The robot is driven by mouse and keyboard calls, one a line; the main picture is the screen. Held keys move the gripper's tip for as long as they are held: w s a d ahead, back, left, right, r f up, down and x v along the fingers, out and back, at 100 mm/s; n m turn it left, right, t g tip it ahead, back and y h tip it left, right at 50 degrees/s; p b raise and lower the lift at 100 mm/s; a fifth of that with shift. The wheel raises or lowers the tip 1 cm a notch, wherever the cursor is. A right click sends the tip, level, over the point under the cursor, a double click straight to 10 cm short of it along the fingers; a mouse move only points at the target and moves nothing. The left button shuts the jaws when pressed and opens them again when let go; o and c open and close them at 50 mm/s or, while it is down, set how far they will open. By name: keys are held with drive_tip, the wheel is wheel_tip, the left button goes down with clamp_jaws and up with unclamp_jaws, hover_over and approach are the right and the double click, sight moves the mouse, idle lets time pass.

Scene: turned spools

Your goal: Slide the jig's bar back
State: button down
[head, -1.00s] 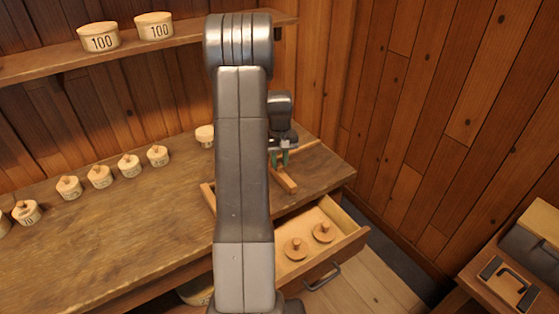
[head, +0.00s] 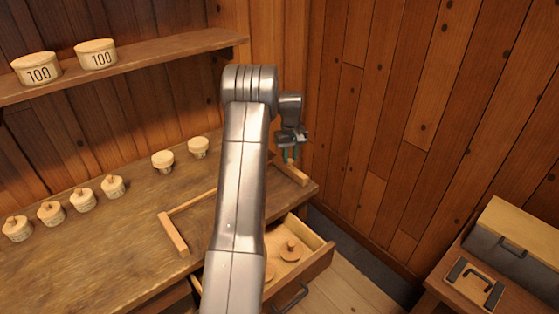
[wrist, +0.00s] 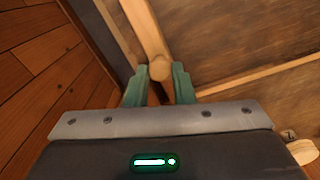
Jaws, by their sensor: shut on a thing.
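The jig is a light wooden frame on the bench. Its left piece (head: 174,234) and thin back rail (head: 193,201) show in the head view, partly hidden by my arm. The jig's bar (head: 293,174) lies at the right end, near the bench's right edge. My gripper (head: 290,153) is over the bar, pointing down. In the wrist view, the green fingers of my gripper (wrist: 159,88) stand on both sides of a round light wooden knob (wrist: 160,69) at the bar (wrist: 143,25). The fingers are shut on it; the exact contact is hard to see.
An open drawer (head: 322,262) with round wooden lids (head: 291,251) juts out below the bench (head: 100,260). Several small pots (head: 112,187) stand left on the bench. A shelf (head: 160,62) hangs above. A wooden wall is close to the right.

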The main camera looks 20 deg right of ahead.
drive_tip(key=shift+w+d+r, duration=0.15)
drive_tip(key=shift+w+d, duration=0.15)
drive_tip(key=shift+d, duration=0.3)
drive_tip(key=c, duration=1.6)
unclamp_jaws()
drive_tip(key=o, duration=0.4)
drive_tip(key=shift+d, duration=0.2)
drive_tip(key=shift+c, duration=0.2)
drive_tip(key=shift+a, duration=0.1)
wheel_tip(320, 180, up, 14)
drive_tip(key=b, duration=0.1)
drive_tip(key=shift+b, duration=0.4)
drive_tip(key=shift+f, duration=0.3)
